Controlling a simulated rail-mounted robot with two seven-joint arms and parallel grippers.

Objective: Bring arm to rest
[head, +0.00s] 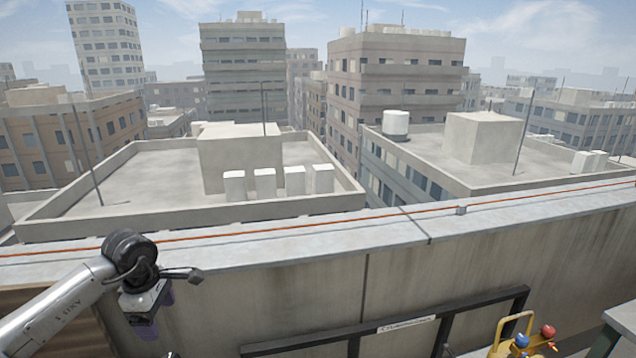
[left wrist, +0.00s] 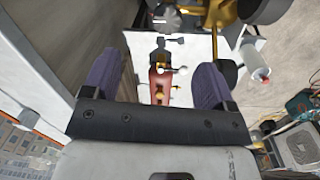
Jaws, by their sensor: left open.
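My left arm comes in from the lower left in the head view, in front of the parapet wall. My left gripper (head: 157,313) hangs beside the wall, below its top, with purple finger pads. In the left wrist view the left gripper (left wrist: 155,78) has its two purple fingers wide apart. No object touches either finger. A reddish-brown item with brass-coloured parts (left wrist: 159,88) shows in the gap beyond the fingers, on a white surface (left wrist: 141,48); I cannot tell exactly what it is. My right gripper is in neither view.
The concrete parapet (head: 300,295) runs across the front, with an orange cable (head: 330,218) along its top. A black frame (head: 480,303) with a label is before it. A yellow device (head: 513,331) with blue and red knobs stands lower right. A fan unit (left wrist: 302,147) is lower right in the wrist view.

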